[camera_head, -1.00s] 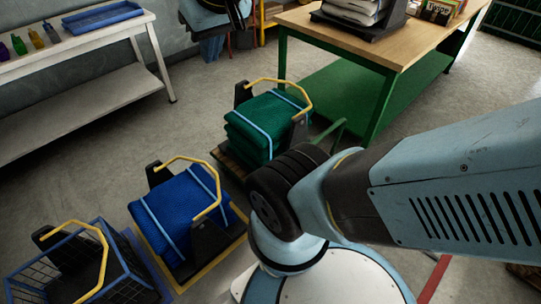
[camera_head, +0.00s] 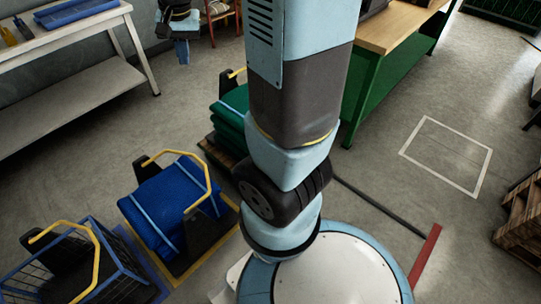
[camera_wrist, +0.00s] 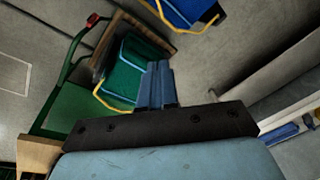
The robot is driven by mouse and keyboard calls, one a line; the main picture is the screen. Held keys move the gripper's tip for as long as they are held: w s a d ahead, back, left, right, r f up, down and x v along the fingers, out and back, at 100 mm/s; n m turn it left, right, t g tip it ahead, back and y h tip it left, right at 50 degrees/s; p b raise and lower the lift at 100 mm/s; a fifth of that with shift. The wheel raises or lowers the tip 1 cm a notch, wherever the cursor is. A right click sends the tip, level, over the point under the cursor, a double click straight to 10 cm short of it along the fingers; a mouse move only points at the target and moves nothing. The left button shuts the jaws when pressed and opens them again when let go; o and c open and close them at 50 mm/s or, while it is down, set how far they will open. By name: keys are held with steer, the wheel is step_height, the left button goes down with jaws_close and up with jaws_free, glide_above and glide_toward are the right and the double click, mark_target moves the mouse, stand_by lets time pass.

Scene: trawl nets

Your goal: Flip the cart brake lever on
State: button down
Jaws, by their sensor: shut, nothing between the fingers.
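A low wooden cart (camera_wrist: 160,36) carries a stack of green netting (camera_wrist: 125,75) with yellow handles, and it shows in the wrist view. I cannot tell whether this red part is the brake lever. In the head view my arm covers much of the green netting (camera_head: 228,118). My gripper (camera_wrist: 158,66) is shut and empty; its blue fingers overlap the netting in the wrist view, apparently above it. It also shows at the head view's top left (camera_head: 182,58).
Blue netting (camera_head: 165,205) and a blue wire basket (camera_head: 120,255) stand at the lower left. A green workbench (camera_head: 385,75) stands beyond the cart, and a white bench (camera_head: 70,105) at the left.

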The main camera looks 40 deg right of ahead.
steer(key=w+d+f+m+g+h, duration=0.1)
steer(key=w+d+f+m+g, duration=0.2)
steer(key=f, duration=0.9)
steer(key=w+d+f+m+g+h, duration=0.1)
steer(key=d+f+m, duration=0.35)
steer(key=f, duration=0.75)
steer(key=w+d+f+m+g+h, duration=0.15)
steer(key=d+f, duration=0.45)
steer(key=f, duration=0.6)
steer(key=s+d+f+m+g+h, duration=0.1)
steer(key=s+d+f, duration=0.4)
steer(key=f, duration=0.5)
steer(key=s+d+f+m, duration=0.1)
steer(key=s+d+f, duration=0.5)
steer(key=f, duration=0.4)
steer(key=shift+s+g+h, duration=0.35)
steer(key=shift+s, duration=0.4)
steer(key=shift+a, duration=0.1)
steer(key=shift+s+d+r, duration=0.1)
steer(key=shift+s+d, duration=0.1)
